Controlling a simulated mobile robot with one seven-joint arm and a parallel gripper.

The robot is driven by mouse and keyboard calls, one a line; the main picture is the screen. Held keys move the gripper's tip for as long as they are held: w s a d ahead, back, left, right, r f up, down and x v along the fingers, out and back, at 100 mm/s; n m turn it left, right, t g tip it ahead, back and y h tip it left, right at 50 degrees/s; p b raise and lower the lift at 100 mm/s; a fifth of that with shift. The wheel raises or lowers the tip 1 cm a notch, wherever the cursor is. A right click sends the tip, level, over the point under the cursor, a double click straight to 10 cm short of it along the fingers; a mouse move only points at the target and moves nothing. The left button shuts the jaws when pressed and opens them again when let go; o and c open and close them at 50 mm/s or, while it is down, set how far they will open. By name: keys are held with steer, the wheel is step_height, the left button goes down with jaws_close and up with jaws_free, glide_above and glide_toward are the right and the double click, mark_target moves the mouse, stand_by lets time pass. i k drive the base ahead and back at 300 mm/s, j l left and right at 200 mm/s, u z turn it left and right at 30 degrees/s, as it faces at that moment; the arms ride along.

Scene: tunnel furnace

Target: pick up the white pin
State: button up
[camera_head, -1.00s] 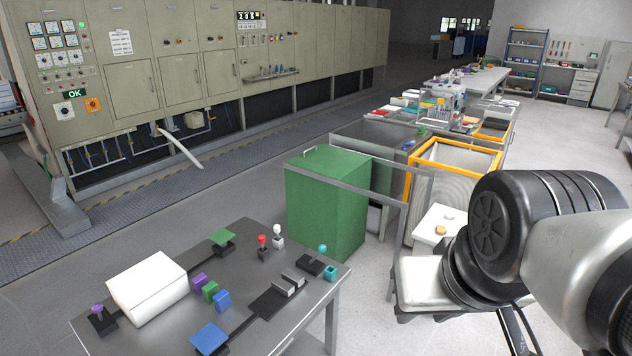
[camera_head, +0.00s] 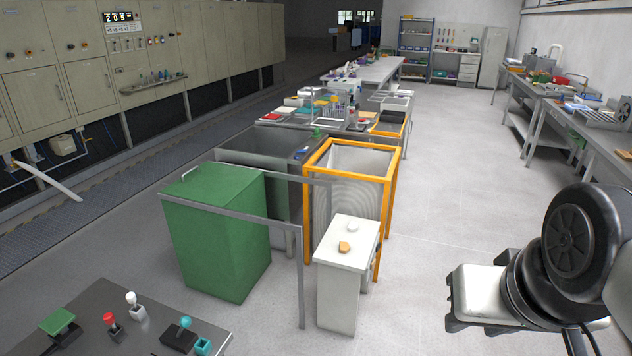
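A white pin (camera_head: 131,298) with a round head stands upright in a small block near the back edge of the dark grey table (camera_head: 160,298) at the lower left of the head view. A red pin (camera_head: 109,318) stands just to its left. A teal pin (camera_head: 185,322) stands to its right on a dark base.
A green bin (camera_head: 215,235) and a grey rail stand just behind the table. A white stand (camera_head: 342,290) and an orange-framed bin (camera_head: 346,152) are to the right. Open floor (camera_head: 450,195) lies between these and the right-hand benches (camera_head: 575,120).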

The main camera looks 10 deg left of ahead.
mark_target(132, 296)
steer(key=i+l+u, duration=0.1)
steer(key=i+u, duration=0.15)
steer(key=i, duration=0.15)
steer(key=i+l+u, duration=0.45)
steer(key=i, duration=0.25)
steer(key=i+u, duration=0.15)
steer(key=u, duration=0.25)
steer(key=i+u, duration=0.1)
steer(key=u, duration=0.35)
steer(key=i+l+u, duration=0.1)
steer(key=u, duration=0.3)
steer(key=i+l+u, duration=0.15)
steer(key=u, duration=0.25)
steer(key=i+l+u, duration=0.15)
steer(key=u, duration=0.35)
steer(key=i+l+u, duration=0.3)
steer(key=u, duration=0.15)
steer(key=i+l+u, duration=0.15)
steer(key=l+u, duration=0.2)
steer(key=u, duration=0.15)
